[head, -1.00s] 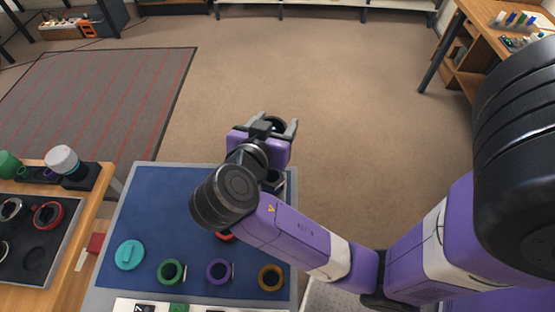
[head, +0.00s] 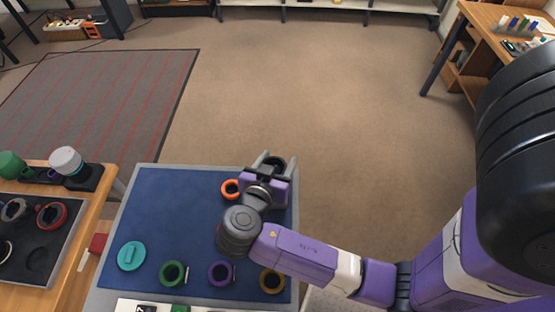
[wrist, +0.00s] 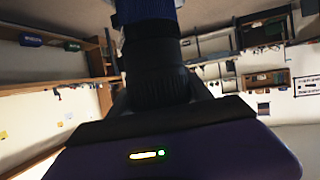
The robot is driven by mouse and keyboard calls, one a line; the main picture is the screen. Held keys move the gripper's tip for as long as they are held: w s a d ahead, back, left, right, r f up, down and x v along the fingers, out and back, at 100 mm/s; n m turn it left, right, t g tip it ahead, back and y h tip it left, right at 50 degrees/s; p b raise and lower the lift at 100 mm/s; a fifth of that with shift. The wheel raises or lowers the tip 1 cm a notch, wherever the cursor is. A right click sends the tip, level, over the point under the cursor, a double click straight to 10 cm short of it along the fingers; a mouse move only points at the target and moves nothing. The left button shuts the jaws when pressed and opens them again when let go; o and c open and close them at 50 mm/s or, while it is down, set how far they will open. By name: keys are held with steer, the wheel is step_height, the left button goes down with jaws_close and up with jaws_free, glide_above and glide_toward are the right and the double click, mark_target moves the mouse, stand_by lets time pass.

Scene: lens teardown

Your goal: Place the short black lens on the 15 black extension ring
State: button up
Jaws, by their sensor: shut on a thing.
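My gripper (head: 277,160) is shut on a black ribbed cylinder, which appears to be the short black lens (wrist: 157,70). In the wrist view the lens stands out from between the fingers, in the upper middle. In the head view only a dark rounded part of the lens (head: 277,163) shows between the fingertips. The gripper is over the far right corner of the blue mat (head: 180,215). I cannot make out the 15 black extension ring; my arm and gripper cover part of the mat's right side.
An orange ring (head: 230,189) lies just left of my gripper. A turquoise cap (head: 132,256), green ring (head: 173,273), purple ring (head: 221,274) and brown ring (head: 271,281) line the mat's near side. A wooden table (head: 100,205) with a dark tray stands left. The mat's left middle is clear.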

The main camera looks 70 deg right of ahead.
steer(key=shift+f, duration=0.2)
steer(key=o, duration=1.6)
steer(key=shift+r, duration=0.2)
